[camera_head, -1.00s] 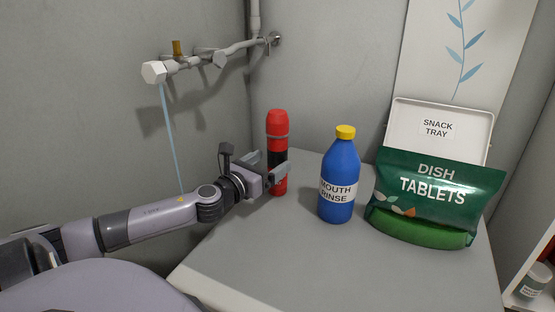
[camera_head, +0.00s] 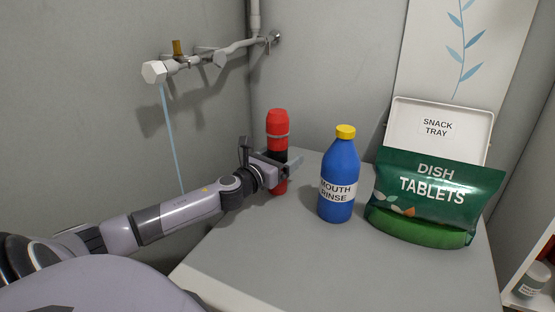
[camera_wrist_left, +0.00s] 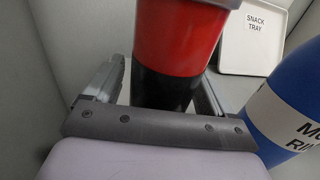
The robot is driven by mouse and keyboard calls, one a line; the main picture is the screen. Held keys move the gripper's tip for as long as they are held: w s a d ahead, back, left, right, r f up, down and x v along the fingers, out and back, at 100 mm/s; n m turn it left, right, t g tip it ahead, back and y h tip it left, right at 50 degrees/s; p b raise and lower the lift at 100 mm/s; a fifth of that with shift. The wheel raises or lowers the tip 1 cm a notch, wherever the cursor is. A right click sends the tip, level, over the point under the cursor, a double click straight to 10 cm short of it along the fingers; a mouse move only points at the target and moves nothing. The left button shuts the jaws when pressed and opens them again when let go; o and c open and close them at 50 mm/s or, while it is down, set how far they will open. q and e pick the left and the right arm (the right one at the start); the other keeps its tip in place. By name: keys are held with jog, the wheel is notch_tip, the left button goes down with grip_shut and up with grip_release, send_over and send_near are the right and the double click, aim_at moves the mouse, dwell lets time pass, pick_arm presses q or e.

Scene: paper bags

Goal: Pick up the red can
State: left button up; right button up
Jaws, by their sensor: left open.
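The red can (camera_head: 278,123) is a tall red cylinder with a black band, standing upright near the back left of the grey counter. My left gripper (camera_head: 281,160) is at the can's middle, in front of its black band. In the left wrist view the can (camera_wrist_left: 180,35) stands between the two open fingers of my left gripper (camera_wrist_left: 165,85), one on each side. I cannot tell whether either finger touches it. My right gripper is not in view.
A blue mouth rinse bottle (camera_head: 338,180) stands close to the right of the can. A green dish tablets bag (camera_head: 438,195) and a white snack tray (camera_head: 440,122) are farther right. Grey walls with a pipe and tap (camera_head: 155,72) rise behind and left. The counter's front (camera_head: 330,270) is clear.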

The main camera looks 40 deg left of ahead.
pick_arm(q)
jog(key=shift+c, duration=0.3)
jog(key=c, duration=1.2)
jog(key=shift+r, duration=0.15)
notch_tip(320, 180, up, 20)
jog(key=p, duration=0.6)
